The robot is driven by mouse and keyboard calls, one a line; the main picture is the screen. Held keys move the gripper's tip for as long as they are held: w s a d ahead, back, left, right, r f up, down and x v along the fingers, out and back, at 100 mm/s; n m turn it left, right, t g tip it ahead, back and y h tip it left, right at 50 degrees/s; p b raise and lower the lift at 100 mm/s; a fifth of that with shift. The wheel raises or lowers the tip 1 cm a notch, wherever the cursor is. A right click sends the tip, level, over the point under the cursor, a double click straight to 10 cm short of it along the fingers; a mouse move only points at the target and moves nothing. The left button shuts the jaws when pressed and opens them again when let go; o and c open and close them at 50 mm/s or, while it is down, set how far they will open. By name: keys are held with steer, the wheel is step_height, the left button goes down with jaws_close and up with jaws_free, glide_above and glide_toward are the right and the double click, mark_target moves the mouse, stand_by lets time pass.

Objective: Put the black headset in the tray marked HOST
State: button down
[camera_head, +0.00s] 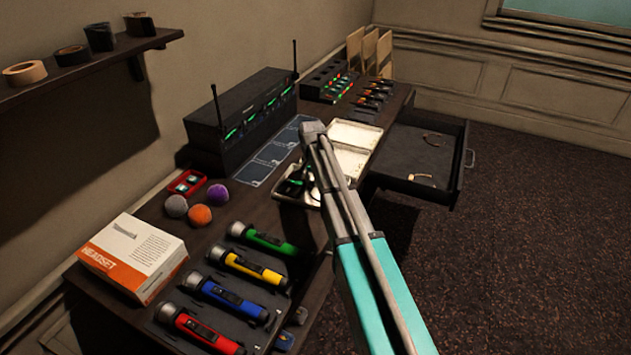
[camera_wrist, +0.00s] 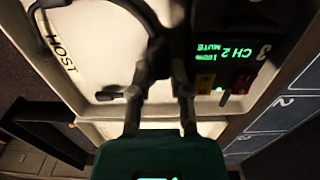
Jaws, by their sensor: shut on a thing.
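The black headset (camera_wrist: 130,93) is in my gripper (camera_wrist: 160,88) in the wrist view. Its thin curved band (camera_wrist: 37,28) reaches to the upper left, over the pale tray marked HOST (camera_wrist: 92,65). The fingers are shut on a dark part of it; the exact grip spot is blurred. The headset is over or in this tray; whether it touches the floor is unclear. A black bodypack (camera_wrist: 238,62) with a green "CH 2 MUTE" screen is beside the fingers. In the head view, my arm partly hides the near tray (camera_head: 287,200) and its dark contents.
Two more pale trays stand behind, the middle one (camera_head: 351,162) and the far one (camera_head: 353,134). An open drawer (camera_head: 412,160) juts out at the right. The receiver rack (camera_head: 240,112) with antennas stands at the wall. Several coloured flashlights (camera_head: 240,268) and a headset box (camera_head: 133,257) are nearer.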

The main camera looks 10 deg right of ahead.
steer(key=shift+f, duration=0.25)
stand_by(0.6)
steer(key=c, duration=0.5)
jaws_free()
steer(key=o, duration=0.4)
steer(key=shift+w+r, duration=0.1)
steer(key=shift+r, duration=0.1)
steer(key=shift+r+p, duration=3.35)
